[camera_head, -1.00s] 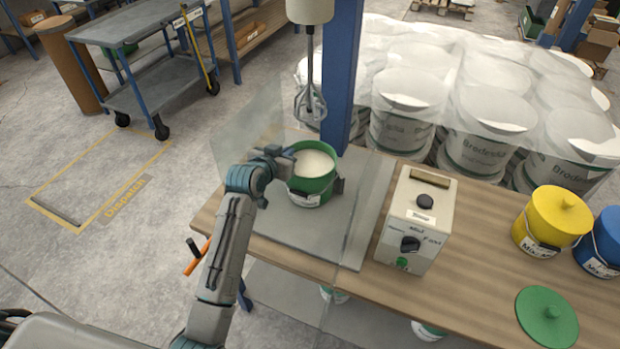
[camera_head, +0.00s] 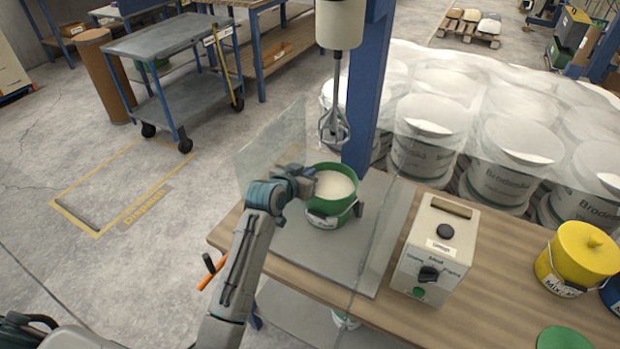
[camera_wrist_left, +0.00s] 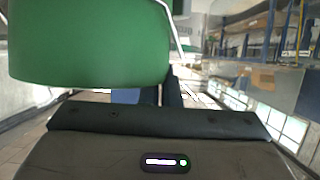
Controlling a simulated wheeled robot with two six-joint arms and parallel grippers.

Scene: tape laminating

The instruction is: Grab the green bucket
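The green bucket (camera_head: 322,214) stands upright on a grey plate (camera_head: 290,242) on the wooden table, filled near the rim with white material. A mixer whisk (camera_head: 334,126) hangs above and behind it. My left gripper (camera_head: 306,184) is at the bucket's left side, close to its rim. The bucket's green wall (camera_wrist_left: 90,45) fills the upper left of the left wrist view, just beyond the dark gripper edge. The fingertips are not clear, so I cannot tell whether they grip it. My right gripper is not in view.
Clear panels stand beside the plate. A control box (camera_head: 436,248) is right of the bucket, with a yellow bucket (camera_head: 580,258) and a green lid (camera_head: 565,338) farther right. A blue post (camera_head: 368,90) and wrapped white buckets (camera_head: 425,140) stand behind the table.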

